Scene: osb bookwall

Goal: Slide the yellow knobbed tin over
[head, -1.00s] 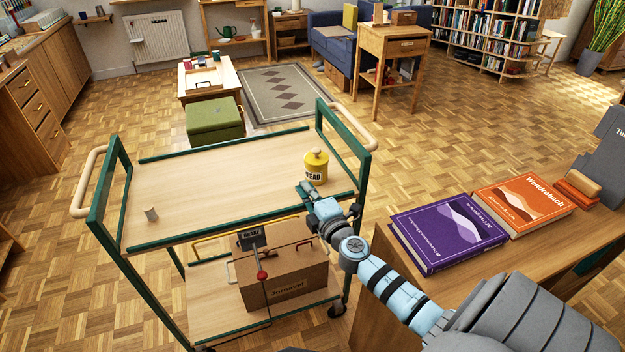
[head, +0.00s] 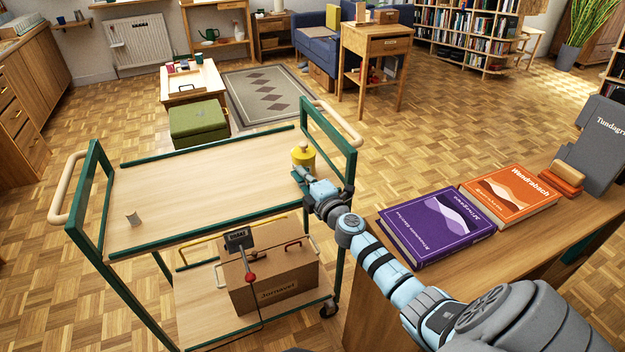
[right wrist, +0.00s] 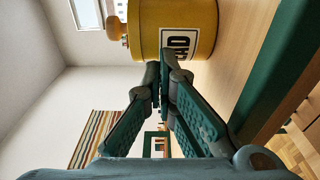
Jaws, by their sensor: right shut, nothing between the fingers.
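The yellow tin (head: 304,160) has a pale round knob on its lid and stands upright on the trolley's top shelf, near its right end. My right gripper (head: 298,173) is shut and empty, low at the tin's near side, and partly hides it in the head view. In the right wrist view the tin (right wrist: 200,22) appears sideways, with its knob to the left and a black-and-white label. The shut fingertips (right wrist: 160,73) are right at the label side; I cannot tell whether they touch it. My left gripper is out of view.
The trolley's top shelf (head: 205,190) is mostly bare, with a small grey piece (head: 133,219) at its left. Green rails edge it, and a green end frame (head: 328,145) rises close right of the tin. A cardboard box (head: 270,278) sits below. Books (head: 435,228) lie on the right-hand counter.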

